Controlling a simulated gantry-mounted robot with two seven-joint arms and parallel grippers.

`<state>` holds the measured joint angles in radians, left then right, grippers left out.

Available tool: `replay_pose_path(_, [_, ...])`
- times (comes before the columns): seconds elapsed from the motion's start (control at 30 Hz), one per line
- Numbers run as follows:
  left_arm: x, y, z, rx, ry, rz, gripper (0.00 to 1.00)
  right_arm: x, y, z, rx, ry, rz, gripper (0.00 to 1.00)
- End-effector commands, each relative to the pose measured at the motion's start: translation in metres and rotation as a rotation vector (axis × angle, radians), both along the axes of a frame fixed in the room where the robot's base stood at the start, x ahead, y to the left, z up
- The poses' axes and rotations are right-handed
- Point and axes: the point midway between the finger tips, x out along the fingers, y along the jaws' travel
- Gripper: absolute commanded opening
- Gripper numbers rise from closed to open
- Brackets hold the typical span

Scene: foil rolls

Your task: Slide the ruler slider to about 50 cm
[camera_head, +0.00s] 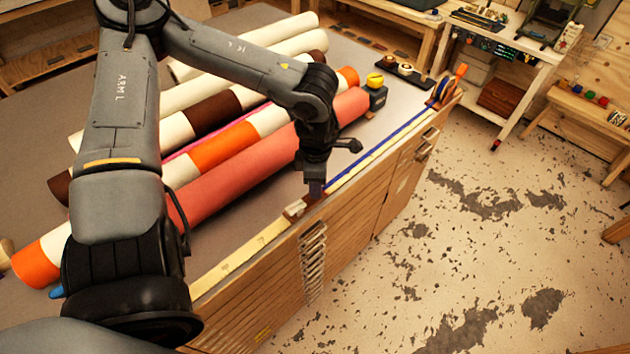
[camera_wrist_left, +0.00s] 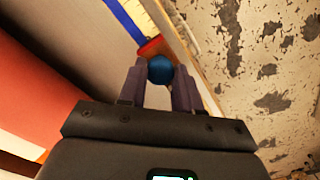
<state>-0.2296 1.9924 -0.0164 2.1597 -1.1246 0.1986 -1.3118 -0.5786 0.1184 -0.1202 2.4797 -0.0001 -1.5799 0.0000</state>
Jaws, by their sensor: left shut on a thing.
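The pale yellow ruler (camera_head: 240,257) runs along the front edge of the table, and its marks are too small to read surely. The slider (camera_head: 295,208), a small brown and white block, sits on the ruler near mid-edge. In the left wrist view the slider's red part (camera_wrist_left: 152,47) shows just beyond a round blue knob (camera_wrist_left: 160,69). My left gripper (camera_head: 316,190) points down over the ruler at the slider. In the left wrist view its fingers (camera_wrist_left: 158,84) are on either side of the blue knob, shut on it. My right gripper is not in view.
Several fabric and foil rolls, including a coral one (camera_head: 240,175), lie behind the ruler. A blue strip (camera_head: 375,155) runs along the ruler's far part. A yellow-and-black tape tool (camera_head: 376,88) stands near the rolls' ends. Open floor lies right of the table.

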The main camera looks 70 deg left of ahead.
Motion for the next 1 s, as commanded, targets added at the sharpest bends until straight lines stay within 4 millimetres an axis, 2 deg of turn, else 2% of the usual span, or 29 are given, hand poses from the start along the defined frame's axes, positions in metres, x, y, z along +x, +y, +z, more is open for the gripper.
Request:
replay_pose_path(0.07, [0.0,0.0,0.0,0.0,0.001,0.0,0.0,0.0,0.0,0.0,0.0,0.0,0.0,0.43])
replay_pose_path(0.1, [0.0,0.0,0.0,0.0,0.001,0.0,0.38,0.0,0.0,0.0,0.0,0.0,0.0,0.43])
replay_pose_path(0.23, [0.0,0.0,0.0,0.0,0.001,0.0,0.58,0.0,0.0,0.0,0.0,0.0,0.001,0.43])
replay_pose_path(0.53, [0.0,0.0,0.001,0.001,0.0,0.0,0.58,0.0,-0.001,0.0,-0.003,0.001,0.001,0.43])
replay_pose_path(0.67, [0.001,0.0,0.008,0.001,-0.003,0.0,0.58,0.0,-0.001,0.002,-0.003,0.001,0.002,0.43])
replay_pose_path(1.0, [0.001,0.001,0.062,0.003,-0.003,0.0,0.58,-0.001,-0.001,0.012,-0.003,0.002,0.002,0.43])
